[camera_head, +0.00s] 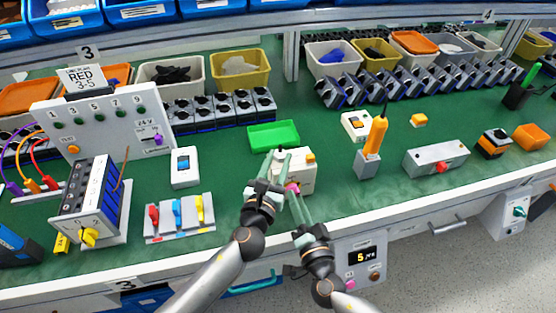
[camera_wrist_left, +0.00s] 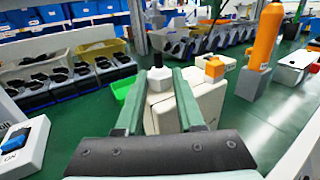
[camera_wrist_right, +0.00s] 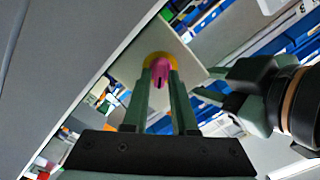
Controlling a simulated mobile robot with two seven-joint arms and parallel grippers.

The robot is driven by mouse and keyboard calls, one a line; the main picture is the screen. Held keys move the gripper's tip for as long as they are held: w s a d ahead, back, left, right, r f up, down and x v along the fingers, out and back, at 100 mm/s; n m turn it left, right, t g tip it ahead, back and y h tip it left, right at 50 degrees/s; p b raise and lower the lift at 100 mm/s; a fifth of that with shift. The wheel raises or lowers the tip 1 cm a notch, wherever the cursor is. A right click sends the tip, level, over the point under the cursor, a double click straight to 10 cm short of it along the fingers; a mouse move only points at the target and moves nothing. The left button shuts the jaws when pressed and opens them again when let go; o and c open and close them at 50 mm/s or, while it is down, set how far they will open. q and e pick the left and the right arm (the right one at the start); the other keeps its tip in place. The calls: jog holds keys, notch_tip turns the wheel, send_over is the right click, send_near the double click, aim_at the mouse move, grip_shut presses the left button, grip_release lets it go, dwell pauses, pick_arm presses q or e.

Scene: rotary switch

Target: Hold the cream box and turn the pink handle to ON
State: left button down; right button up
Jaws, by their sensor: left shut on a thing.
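The cream box (camera_head: 306,180) stands on the green bench mat near its front edge; it also shows in the left wrist view (camera_wrist_left: 210,100). My left gripper (camera_head: 281,156) is shut on the cream box, with a finger on each side of its narrow part. The pink handle (camera_wrist_right: 160,70) sits on a yellow ring on the box's front face. My right gripper (camera_wrist_right: 160,78) is at the handle, its open fingertips on either side of it. In the head view the handle (camera_head: 292,188) is partly hidden by the fingers. The ON marking is not readable.
A green tray (camera_head: 273,136) lies behind the box. An orange-handled tool in a grey holder (camera_head: 367,165) and a grey box with a red button (camera_head: 436,160) stand to the right. A panel of coloured switches (camera_head: 180,220) lies to the left.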

jog(key=o, duration=0.3)
jog(key=shift+v, duration=2.5)
jog(key=shift+c, duration=0.2)
